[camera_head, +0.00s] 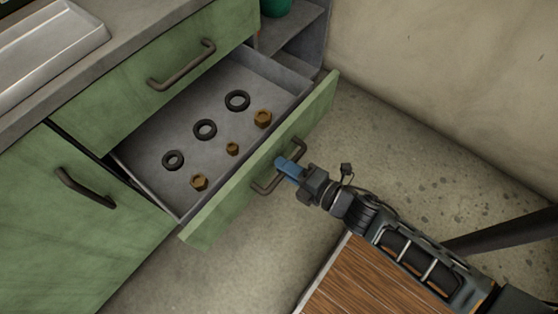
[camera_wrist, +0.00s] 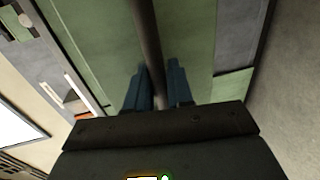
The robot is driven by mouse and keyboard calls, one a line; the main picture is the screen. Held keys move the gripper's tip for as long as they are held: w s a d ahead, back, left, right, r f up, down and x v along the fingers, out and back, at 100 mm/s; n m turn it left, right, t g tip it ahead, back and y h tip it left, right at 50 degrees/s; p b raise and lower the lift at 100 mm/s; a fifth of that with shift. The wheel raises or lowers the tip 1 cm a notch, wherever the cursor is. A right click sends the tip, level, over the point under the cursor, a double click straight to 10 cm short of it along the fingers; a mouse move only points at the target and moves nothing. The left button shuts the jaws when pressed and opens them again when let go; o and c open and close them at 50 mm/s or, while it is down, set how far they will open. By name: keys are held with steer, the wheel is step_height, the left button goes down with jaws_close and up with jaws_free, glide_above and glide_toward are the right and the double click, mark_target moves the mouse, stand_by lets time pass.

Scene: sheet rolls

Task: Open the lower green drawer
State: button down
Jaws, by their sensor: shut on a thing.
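The lower green drawer (camera_head: 222,212) is pulled well out from the cabinet in the head view. Its grey inside holds several black rings and brass-coloured nuts. Its dark bar handle (camera_head: 266,186) is on the front panel. My gripper (camera_head: 284,166) is at the handle, with its blue fingers shut on the bar. In the wrist view, the fingers (camera_wrist: 158,88) lie on both sides of the dark handle bar (camera_wrist: 147,40), in front of the green panel. The fingers hide part of the handle in the head view.
The upper green drawer (camera_head: 130,105) is shut above the open one. A green cabinet door (camera_head: 60,230) is at the left. Grey shelves (camera_head: 300,40) stand behind the drawer. A wooden top (camera_head: 360,280) lies at the bottom, and bare floor shows between it and the drawer.

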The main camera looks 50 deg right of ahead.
stand_by(0.3)
steer(key=c, duration=1.1)
jaws_free()
steer(key=shift+c, duration=0.2)
steer(key=s+r, duration=0.1)
steer(key=s, duration=0.6)
steer(key=shift+s+r, duration=0.2)
steer(key=shift+s, duration=0.15)
steer(key=shift+r, duration=0.1)
steer(key=s+a+r+m, duration=0.2)
steer(key=s+r+m, duration=0.2)
steer(key=r+m, duration=0.25)
steer(key=s+a+r+m+g, duration=0.1)
steer(key=s+r+m, duration=0.2)
steer(key=r+m, duration=0.4)
steer(key=s+a+r+m, duration=0.2)
steer(key=s+r+m, duration=0.25)
steer(key=r, duration=0.45)
step_height(320, 180, up, 13)
steer(key=p, duration=1.4)
steer(key=shift+w, duration=0.4)
